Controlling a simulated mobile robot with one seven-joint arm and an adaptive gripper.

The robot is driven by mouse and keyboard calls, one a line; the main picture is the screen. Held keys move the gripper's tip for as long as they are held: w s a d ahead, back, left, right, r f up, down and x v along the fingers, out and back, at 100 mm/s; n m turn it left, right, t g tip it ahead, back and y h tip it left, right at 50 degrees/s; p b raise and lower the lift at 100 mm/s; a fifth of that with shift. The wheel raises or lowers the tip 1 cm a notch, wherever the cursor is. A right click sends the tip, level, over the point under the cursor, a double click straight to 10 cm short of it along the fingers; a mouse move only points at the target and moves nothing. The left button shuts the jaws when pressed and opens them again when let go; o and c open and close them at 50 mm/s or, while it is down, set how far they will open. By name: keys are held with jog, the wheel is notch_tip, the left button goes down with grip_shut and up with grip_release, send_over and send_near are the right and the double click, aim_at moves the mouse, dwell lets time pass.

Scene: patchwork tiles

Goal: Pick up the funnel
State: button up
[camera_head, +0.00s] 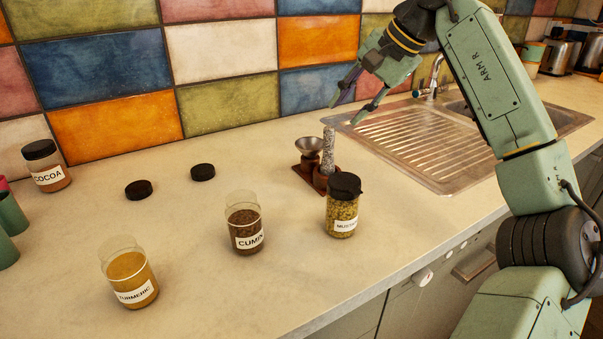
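The funnel (309,146) is a small metal cone with a wide mouth, standing upright in a dark brown stand (308,178) near the middle of the counter. A speckled grey rod-like thing (328,147) stands upright just right of it, its base in a brown holder. My gripper (346,113) is above and to the right of the funnel, pointing down and left. Its two dark fingers are apart with nothing between them. It appears clear of the funnel and the rod.
A lidded mustard jar (342,213) stands in front of the stand. Open cumin (244,226) and turmeric (130,277) jars are to the left, with two black lids (138,190) (203,172) behind. A cocoa jar (46,168) is far left. A sink drainer (415,145) lies right.

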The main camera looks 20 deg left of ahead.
jog(key=p, duration=0.2)
send_near(311, 158)
jog(key=x, duration=0.2)
jog(key=w+x, duration=0.1)
jog(key=x, duration=0.2)
jog(key=shift+c, duration=0.4)
grip_shut()
